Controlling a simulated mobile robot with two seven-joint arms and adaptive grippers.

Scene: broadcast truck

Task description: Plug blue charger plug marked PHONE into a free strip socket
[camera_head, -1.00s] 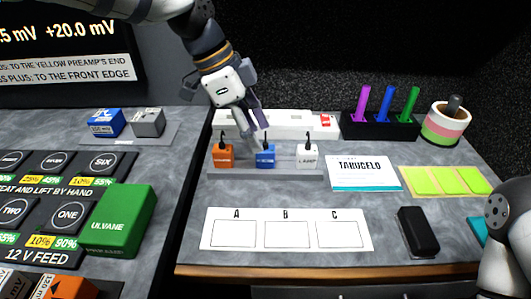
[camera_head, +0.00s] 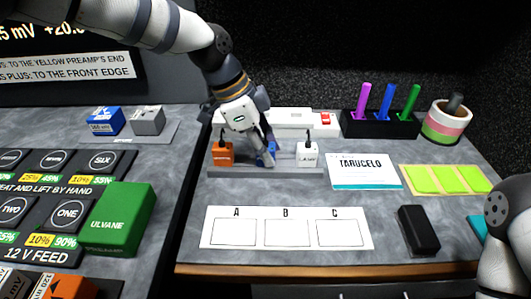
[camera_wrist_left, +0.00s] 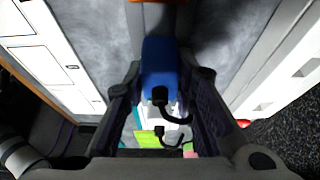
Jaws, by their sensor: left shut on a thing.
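The blue charger plug (camera_head: 271,148) stands in the middle of the grey holder (camera_head: 265,171), mostly hidden by my fingers in the head view. My left gripper (camera_head: 264,152) is shut on it from above. In the left wrist view the blue plug (camera_wrist_left: 160,62) with its black cord sits between the two fingers of the gripper (camera_wrist_left: 163,82). I cannot read its marking. The white power strip (camera_head: 290,118) with a red switch (camera_head: 326,118) lies just behind; my gripper covers part of it, and its sockets cannot be made out. My right gripper is out of view.
An orange plug (camera_head: 222,153) and a white plug marked LAMP (camera_head: 308,155) flank the blue one closely. A TARUCELO card (camera_head: 365,171) lies to the right. An A-B-C card (camera_head: 287,229) lies in front. A pen holder (camera_head: 380,126) stands right of the strip.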

